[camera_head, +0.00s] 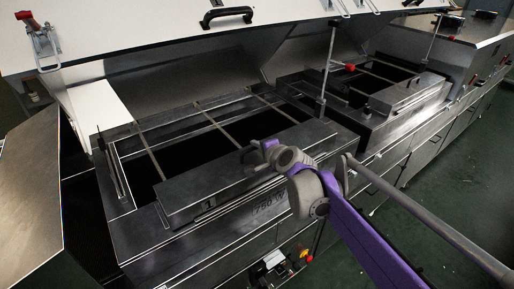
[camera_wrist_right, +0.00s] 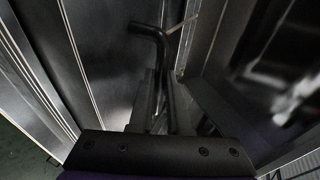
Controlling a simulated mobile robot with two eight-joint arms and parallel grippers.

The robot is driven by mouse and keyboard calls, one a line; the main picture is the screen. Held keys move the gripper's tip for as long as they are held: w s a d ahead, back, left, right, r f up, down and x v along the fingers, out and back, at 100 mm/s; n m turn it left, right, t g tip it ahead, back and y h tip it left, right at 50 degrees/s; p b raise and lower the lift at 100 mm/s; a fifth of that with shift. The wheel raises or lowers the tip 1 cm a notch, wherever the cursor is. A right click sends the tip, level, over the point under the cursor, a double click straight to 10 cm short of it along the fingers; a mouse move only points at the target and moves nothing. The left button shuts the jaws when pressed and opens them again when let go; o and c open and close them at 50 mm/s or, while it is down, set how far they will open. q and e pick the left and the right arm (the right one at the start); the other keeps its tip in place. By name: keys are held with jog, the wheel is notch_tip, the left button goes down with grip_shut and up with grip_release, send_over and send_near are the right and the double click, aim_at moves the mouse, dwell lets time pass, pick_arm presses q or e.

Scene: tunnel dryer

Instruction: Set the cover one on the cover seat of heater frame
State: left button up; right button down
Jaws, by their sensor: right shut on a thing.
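Cover one (camera_head: 190,197) is a long, dark grey metal box-shaped cover with a small dark mark on its front. It lies along the front side of the nearer heater frame (camera_head: 128,232), roughly level; whether it touches the seat under it cannot be told. My right gripper (camera_head: 254,152) is over the cover's right part, shut on its handle. In the right wrist view, a bent dark handle bar (camera_wrist_right: 148,31) runs down between the two fingers (camera_wrist_right: 160,98) above metal surfaces. The cover seat is mostly hidden under the cover. My left gripper is not in view.
A raised white hood with a black handle (camera_head: 226,15) overhangs the back. Thin crossbars (camera_head: 215,124) span the frame's dark opening. A second frame with a similar cover (camera_head: 405,95) stands at the right, near a rod with a red knob (camera_head: 350,67). Green floor (camera_head: 450,185) is clear at right.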

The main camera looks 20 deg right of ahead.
jog(key=shift+f, duration=0.3)
jog(key=c, duration=0.9)
grip_release()
jog(key=shift+o, duration=0.2)
jog(key=shift+r, duration=0.35)
jog(key=p+v, duration=0.1)
jog(key=v, duration=1.1)
jog(key=s+a+f+n+g+h, duration=0.1)
jog(key=s+f+n+g, duration=0.3)
jog(key=s+f+n, duration=0.3)
jog(key=s+f+n+g+h, duration=0.1)
jog(key=s+f+n+g, duration=0.3)
jog(key=s+f+n, duration=0.4)
jog(key=s+f, duration=0.7)
jog(key=s, duration=0.4)
jog(key=shift+s+a+f+h, duration=0.15)
jog(key=shift+s+a+h, duration=0.15)
jog(key=shift+a, duration=0.1)
